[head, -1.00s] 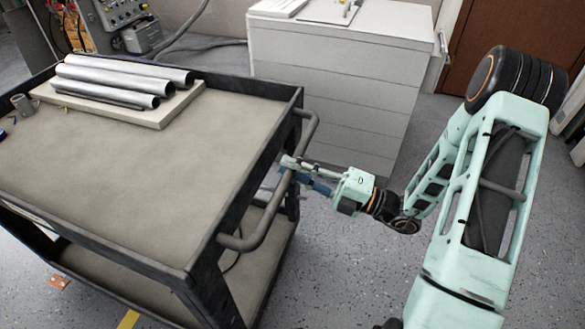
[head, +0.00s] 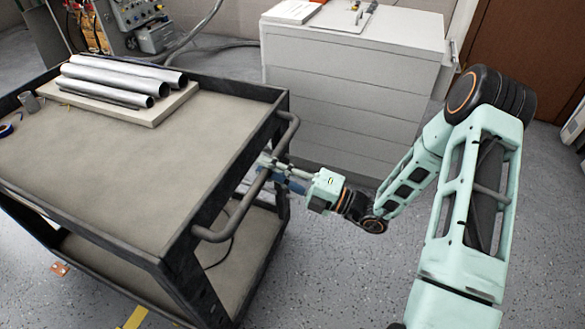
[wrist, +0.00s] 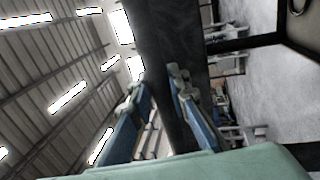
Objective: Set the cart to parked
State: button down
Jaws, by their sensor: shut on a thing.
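The cart is a dark-framed, two-shelf cart with a tan top (head: 130,190) at the left of the head view. Its tubular handle (head: 228,222) runs along its right end. My gripper (head: 272,168) is shut on the handle, a little beyond the middle of the bar. In the wrist view, the blue-padded fingers (wrist: 155,100) stand on either side of a dark bar, and their exact contact is hard to make out. The cart's wheels are hidden in the head view.
Metal pipes (head: 115,82) lie on a pale board on the cart top. A white drawer cabinet (head: 350,95) stands just behind the handle end. A yellow floor marking (head: 135,318) and an orange floor piece (head: 60,269) show by the cart. Grey floor is open at right.

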aim_at(192, 154)
jog(key=f+x, duration=0.1)
jog(key=x, duration=0.6)
jog(key=f+p+x, duration=0.1)
jog(key=f+x, duration=0.1)
jog(key=x, duration=0.6)
jog(key=a+f+p+x, duration=0.1)
jog(key=x, duration=0.7)
jog(key=shift+w+d+f, duration=0.1)
jog(key=shift+d+f, duration=0.05)
jog(key=shift+f, duration=0.1)
jog(key=c, duration=1.8)
grip_release()
jog(key=shift+c, duration=0.2)
jog(key=shift+d, duration=0.1)
jog(key=v, duration=1.1)
jog(key=shift+d, duration=0.35)
jog(key=shift+f, duration=0.1)
